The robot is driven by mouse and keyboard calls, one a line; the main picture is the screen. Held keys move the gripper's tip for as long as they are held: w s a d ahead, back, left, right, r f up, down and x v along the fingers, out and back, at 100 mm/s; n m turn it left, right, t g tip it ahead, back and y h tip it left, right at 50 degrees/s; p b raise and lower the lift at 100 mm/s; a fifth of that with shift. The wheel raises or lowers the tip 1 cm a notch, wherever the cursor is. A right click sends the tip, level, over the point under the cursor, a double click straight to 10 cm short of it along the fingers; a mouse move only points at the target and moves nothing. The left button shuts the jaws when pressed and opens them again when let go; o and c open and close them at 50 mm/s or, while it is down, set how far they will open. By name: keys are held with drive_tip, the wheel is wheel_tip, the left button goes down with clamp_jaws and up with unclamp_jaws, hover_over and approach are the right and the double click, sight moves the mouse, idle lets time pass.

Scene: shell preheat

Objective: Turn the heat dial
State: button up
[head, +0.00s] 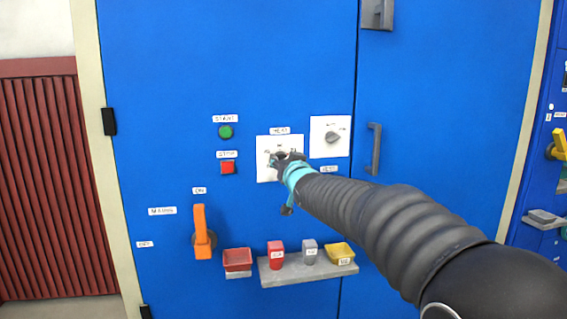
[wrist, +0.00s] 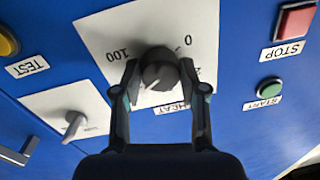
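The heat dial (wrist: 158,68) is a dark round knob on a white plate (wrist: 102,30) marked 0 and 100, with a HEAT label beside it. A pale line on the knob points toward the lower left in the wrist view. My gripper (wrist: 159,66) has one finger on each side of the knob, and the fingertips appear to touch its sides. In the head view the plate (head: 264,172) is on the blue cabinet front, and my gripper (head: 288,159) covers most of the dial.
A green start button (head: 225,132) and red stop button (head: 228,168) are to the left. An orange mains lever (head: 200,230) is lower left. A grey shelf (head: 300,276) with small containers juts out below. A door handle (head: 374,148) stands at right.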

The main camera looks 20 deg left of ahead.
drive_tip(key=o, duration=0.3)
drive_tip(key=shift+o, duration=0.2)
drive_tip(key=v, duration=1.2)
